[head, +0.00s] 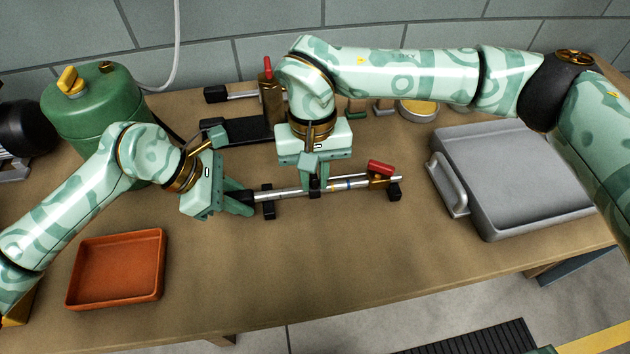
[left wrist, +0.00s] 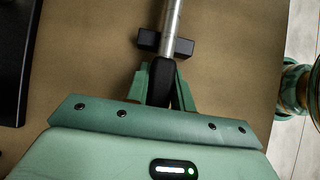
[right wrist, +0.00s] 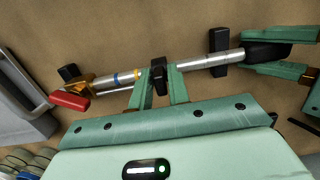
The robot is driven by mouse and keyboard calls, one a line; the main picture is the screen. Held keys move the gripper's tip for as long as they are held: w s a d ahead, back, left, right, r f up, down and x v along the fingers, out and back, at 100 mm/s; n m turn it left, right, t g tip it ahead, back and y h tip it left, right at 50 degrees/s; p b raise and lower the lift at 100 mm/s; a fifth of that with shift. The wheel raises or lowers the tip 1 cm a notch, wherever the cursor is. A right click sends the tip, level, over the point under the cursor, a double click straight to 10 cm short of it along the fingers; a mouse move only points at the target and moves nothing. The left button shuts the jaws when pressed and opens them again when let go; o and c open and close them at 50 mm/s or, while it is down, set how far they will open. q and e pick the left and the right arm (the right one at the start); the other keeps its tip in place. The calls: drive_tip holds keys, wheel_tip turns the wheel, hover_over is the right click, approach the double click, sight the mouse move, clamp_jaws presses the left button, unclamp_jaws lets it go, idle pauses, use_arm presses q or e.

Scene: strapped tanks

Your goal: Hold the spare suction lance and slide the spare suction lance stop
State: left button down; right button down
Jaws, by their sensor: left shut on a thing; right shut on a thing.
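The spare suction lance (head: 285,191) is a silver rod resting across two black supports on the table. It has a blue band and a brass fitting with a red lever at its right end. It also shows in the right wrist view (right wrist: 192,64). My left gripper (head: 246,202) is shut on the black grip (left wrist: 161,82) at the lance's left end. My right gripper (right wrist: 159,80) is shut on the black lance stop (right wrist: 158,76), a collar around the rod near mid-length. The right fingers partly hide the stop in the head view.
An orange tray (head: 116,268) lies at front left and a green tank (head: 95,110) stands behind it. A grey lidded case (head: 515,180) with a handle is at right. A black stand (head: 235,131) is behind the lance. The table in front of the lance is clear.

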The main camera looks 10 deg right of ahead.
drive_tip(key=shift+d, duration=1)
drive_tip(key=c, duration=1.3)
unclamp_jaws()
drive_tip(key=shift+o, duration=0.2)
drive_tip(key=shift+r, duration=0.1)
use_arm(q)
drive_tip(key=c, duration=1.1)
unclamp_jaws()
use_arm(e)
wheel_tip(320, 180, up, 12)
drive_tip(key=w, duration=0.1)
drive_tip(key=shift+w, duration=0.15)
